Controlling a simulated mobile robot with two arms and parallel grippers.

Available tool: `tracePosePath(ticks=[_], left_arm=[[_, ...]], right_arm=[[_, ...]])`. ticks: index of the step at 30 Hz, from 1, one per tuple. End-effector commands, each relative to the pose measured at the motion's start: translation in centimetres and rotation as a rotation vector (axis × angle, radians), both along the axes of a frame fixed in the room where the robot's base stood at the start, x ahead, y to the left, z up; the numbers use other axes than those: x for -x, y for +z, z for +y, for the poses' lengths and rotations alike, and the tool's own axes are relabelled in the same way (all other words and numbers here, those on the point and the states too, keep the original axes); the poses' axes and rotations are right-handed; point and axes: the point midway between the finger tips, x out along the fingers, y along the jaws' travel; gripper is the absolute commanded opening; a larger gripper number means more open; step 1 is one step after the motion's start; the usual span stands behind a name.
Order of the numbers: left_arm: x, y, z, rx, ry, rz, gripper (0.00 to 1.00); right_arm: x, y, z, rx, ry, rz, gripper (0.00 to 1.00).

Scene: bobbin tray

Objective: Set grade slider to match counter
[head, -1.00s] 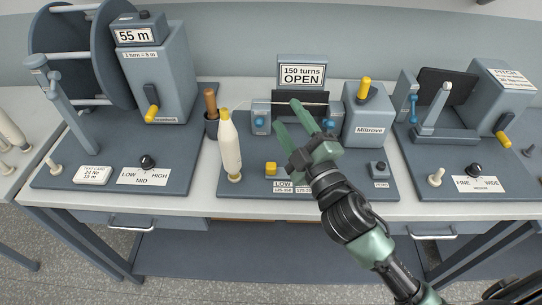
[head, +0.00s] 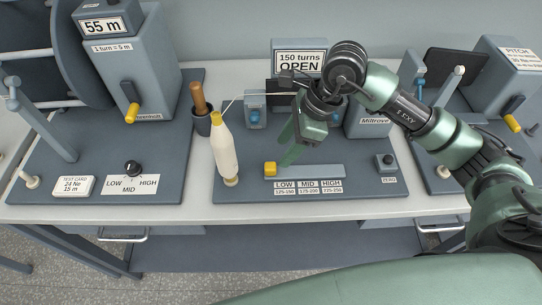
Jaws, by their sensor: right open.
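The yellow grade slider knob (head: 270,169) sits at the left end of its pale track (head: 318,171), above the LOW label (head: 285,187). MID and HIGH labels stand to its right. The counter sign (head: 299,63) at the back reads "150 turns OPEN". My right gripper (head: 289,153) is open and points down, its green fingers just above and right of the yellow knob, apart from it as far as I can see. The right arm hides part of the twist tester behind it. My left gripper is not in view.
A cream bobbin (head: 225,153) stands just left of the slider, with thread running from its top. A cup with a wooden-handled tool (head: 201,118) is behind it. A ZERO button (head: 387,161) is at the right. The left station holds a dial (head: 132,168) and reel.

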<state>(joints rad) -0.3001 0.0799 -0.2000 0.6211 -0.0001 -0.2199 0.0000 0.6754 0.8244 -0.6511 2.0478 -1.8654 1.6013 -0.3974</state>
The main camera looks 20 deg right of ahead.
Motion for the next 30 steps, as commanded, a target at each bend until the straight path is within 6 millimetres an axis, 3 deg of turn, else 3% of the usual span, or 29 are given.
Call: tracePosePath(ticks=[13, 25, 26, 30], left_arm=[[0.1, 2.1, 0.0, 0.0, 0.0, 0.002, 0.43], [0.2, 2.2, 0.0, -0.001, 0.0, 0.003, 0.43], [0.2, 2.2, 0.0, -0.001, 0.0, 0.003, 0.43], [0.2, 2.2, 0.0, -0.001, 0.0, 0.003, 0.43]], right_arm=[[-0.5, -5.8, 2.6, -0.007, 0.0, 0.006, 0.49], [-0.7, -6.9, 2.9, -0.007, 0.001, 0.001, 0.49], [-0.7, -6.9, 2.9, -0.007, 0.001, 0.001, 0.44], [-0.7, -6.9, 2.9, -0.007, 0.001, 0.002, 0.05]])
